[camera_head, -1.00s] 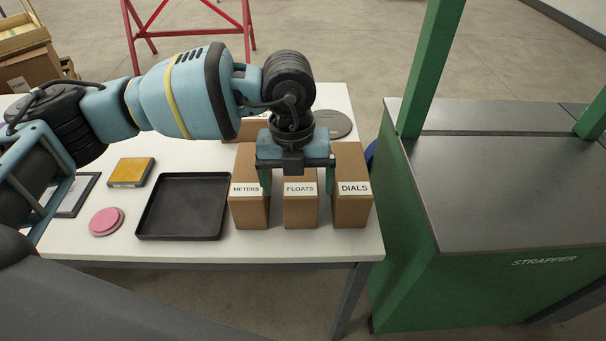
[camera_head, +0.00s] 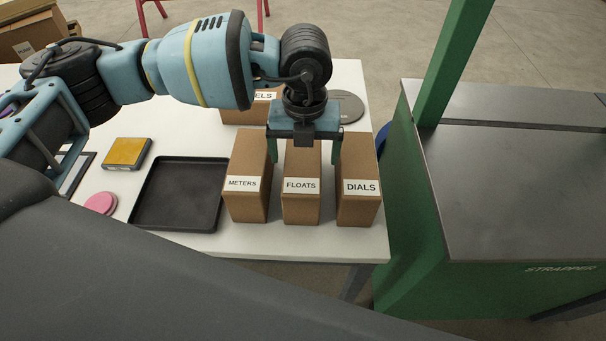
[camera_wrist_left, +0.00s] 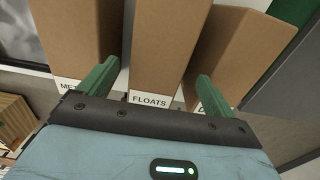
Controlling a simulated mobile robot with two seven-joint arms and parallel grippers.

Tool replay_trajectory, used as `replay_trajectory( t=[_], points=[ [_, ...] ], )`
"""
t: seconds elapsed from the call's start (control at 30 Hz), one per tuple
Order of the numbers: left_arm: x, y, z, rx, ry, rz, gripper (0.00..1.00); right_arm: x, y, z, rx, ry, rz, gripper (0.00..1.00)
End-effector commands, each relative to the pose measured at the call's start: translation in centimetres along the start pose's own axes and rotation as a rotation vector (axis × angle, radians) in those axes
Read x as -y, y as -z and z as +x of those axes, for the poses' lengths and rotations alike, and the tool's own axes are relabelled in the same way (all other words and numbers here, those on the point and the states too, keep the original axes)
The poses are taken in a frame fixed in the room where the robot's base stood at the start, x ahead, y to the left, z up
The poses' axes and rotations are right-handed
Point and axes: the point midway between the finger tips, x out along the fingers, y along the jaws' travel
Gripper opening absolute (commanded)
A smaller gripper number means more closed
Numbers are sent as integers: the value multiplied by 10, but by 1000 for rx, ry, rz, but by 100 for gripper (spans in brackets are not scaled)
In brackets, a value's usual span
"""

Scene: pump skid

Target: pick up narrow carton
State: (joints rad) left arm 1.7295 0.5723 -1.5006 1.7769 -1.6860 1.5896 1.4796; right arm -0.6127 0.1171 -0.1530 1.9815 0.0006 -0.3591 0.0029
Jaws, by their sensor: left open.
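The narrow carton is the middle brown box (camera_head: 301,208) labelled FLOATS, upright on the white table between two wider cartons. It also shows in the left wrist view (camera_wrist_left: 165,45), between the green fingers. My left gripper (camera_head: 304,152) is open, pointing down at the carton's top, with one finger on each side of it. The fingers are near the gaps to the neighbouring cartons; I cannot tell whether they touch anything. My right gripper is not in view.
The METERS carton (camera_head: 246,205) stands close on the left and the DIALS carton (camera_head: 358,207) close on the right. Another carton (camera_head: 240,112) is behind. A black tray (camera_head: 180,205) lies left. The green strapper (camera_head: 520,190) stands right of the white table (camera_head: 300,243).

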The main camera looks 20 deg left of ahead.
Motion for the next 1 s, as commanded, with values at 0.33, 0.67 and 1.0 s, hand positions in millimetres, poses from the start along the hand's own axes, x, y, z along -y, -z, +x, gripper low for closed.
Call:
replay_trajectory(
  t=[0.33, 0.67, 1.0],
  points=[
    [-4, -4, 42, -2, -1, -1, 91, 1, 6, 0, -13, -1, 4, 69],
    [-3, -4, 51, 0, 0, 0, 91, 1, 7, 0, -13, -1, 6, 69],
    [-3, -4, 51, 0, 0, 0, 50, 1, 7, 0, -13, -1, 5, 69]
  ],
)
